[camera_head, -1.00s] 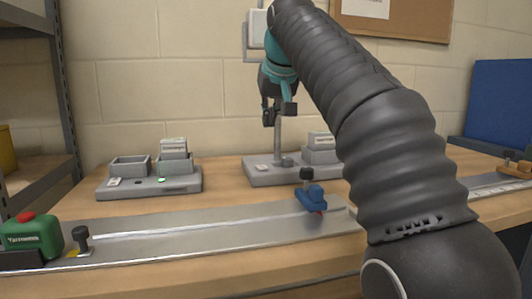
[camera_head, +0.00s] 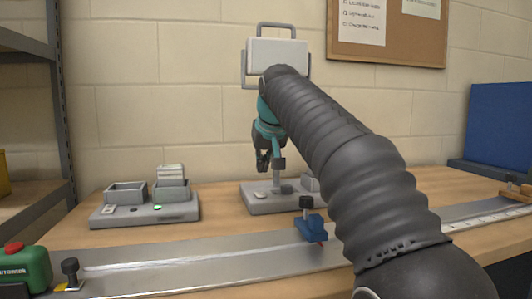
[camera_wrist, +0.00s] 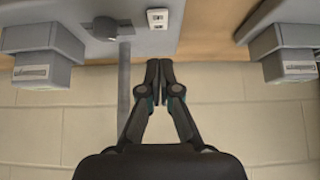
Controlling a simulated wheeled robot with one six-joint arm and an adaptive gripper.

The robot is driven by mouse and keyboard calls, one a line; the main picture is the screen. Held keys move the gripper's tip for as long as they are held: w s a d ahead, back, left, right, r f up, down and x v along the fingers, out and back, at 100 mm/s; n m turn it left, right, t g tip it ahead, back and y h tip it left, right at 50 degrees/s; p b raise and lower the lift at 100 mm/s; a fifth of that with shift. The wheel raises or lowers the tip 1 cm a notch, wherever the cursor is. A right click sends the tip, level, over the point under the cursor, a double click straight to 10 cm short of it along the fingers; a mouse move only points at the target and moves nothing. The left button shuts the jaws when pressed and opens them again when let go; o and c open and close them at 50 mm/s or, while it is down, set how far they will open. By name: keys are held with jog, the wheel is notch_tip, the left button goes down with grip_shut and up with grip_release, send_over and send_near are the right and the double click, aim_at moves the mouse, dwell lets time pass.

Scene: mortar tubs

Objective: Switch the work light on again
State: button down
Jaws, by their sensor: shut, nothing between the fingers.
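The work light has a pale rectangular head (camera_head: 280,57) with a carry handle, on a grey post above a grey base (camera_head: 255,207). I cannot tell whether its panel is lit. On the base are a pale switch (camera_head: 260,195) and a dark round knob (camera_head: 287,189). In the wrist view the switch (camera_wrist: 157,18), the knob (camera_wrist: 105,28) and the post (camera_wrist: 124,80) show beyond my fingers. My gripper (camera_head: 268,166) is shut and empty, above the base and close to the post. It also shows in the wrist view (camera_wrist: 160,65), apart from the switch.
A metal rail (camera_head: 190,260) with a blue clamp (camera_head: 310,228) runs along the front. A green block with a red button (camera_head: 25,268) is at the left. The wall is close behind.

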aim_at(260, 194)
jog(key=f, duration=0.2)
jog(key=w+f+b, duration=0.1)
jog(key=f, duration=0.1)
jog(key=shift+w+a+f, duration=0.1)
jog(key=shift+w+a, duration=0.05)
jog(key=shift+w, duration=0.05)
jog(key=shift+s+f, duration=0.15)
jog(key=shift+f, duration=0.8)
